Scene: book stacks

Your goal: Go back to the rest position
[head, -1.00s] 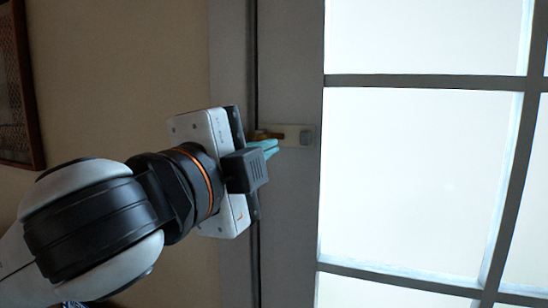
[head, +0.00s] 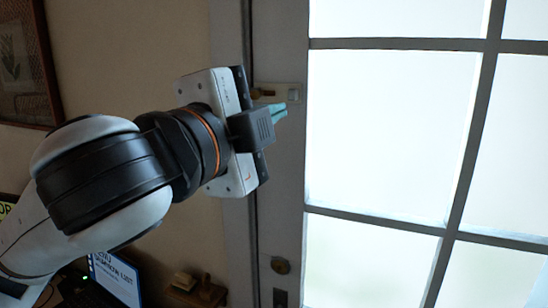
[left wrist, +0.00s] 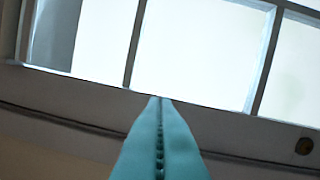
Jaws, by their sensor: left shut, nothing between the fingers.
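My left gripper (head: 279,112) is raised in front of the door in the head view, its teal fingers pointing right. The fingers are shut with nothing between them; in the left wrist view they (left wrist: 160,130) meet along their length. A latch (head: 280,93) on the door's stile is just above and behind the fingertips, partly covered by the gripper. I cannot tell whether the fingers touch the door. My right gripper is not in view.
A framed picture (head: 25,70) hangs on the left wall. At the lower left are a lit screen (head: 115,275) and small wooden objects (head: 195,288).

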